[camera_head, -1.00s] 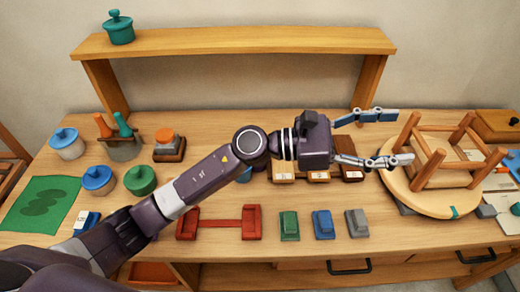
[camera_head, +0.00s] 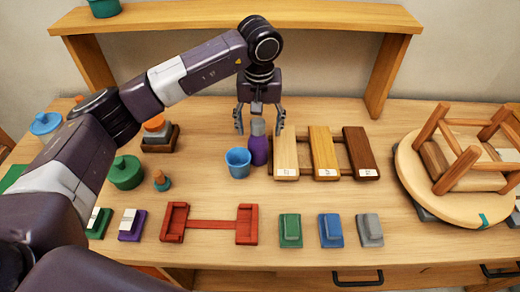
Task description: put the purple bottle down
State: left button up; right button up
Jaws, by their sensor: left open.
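The purple bottle (camera_head: 258,150) stands upright on the table, with a grey cap on top. It is just right of a blue cup (camera_head: 238,162) and left of the wooden sample boards. My left gripper (camera_head: 259,125) points down over the bottle. Its two fingers are spread, one on each side of the bottle's cap, with gaps visible between fingers and cap. The bottle's base is partly behind the cup. My right gripper is not in view.
Three wooden boards (camera_head: 324,153) lie close on the right of the bottle. A red bracket (camera_head: 210,224) and green, blue and grey blocks (camera_head: 331,229) lie along the front. A round stool seat (camera_head: 455,190) with legs up is at the right. A raised shelf (camera_head: 330,17) spans the back.

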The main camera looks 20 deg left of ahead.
aim_at(258, 144)
pick_arm(q)
jog(key=shift+a+f+p, duration=0.1)
jog(key=shift+f+p, duration=0.6)
jog(key=shift+f, duration=0.7)
jog(key=f, duration=0.1)
jog(key=f+p, duration=0.1)
jog(key=f, duration=0.1)
jog(key=f+p, duration=0.1)
jog(key=shift+w+a+f, duration=0.2)
jog(key=shift+w, duration=0.15)
jog(key=shift+f, duration=0.25)
jog(key=shift+c, duration=0.7)
jog(key=c, duration=1.4)
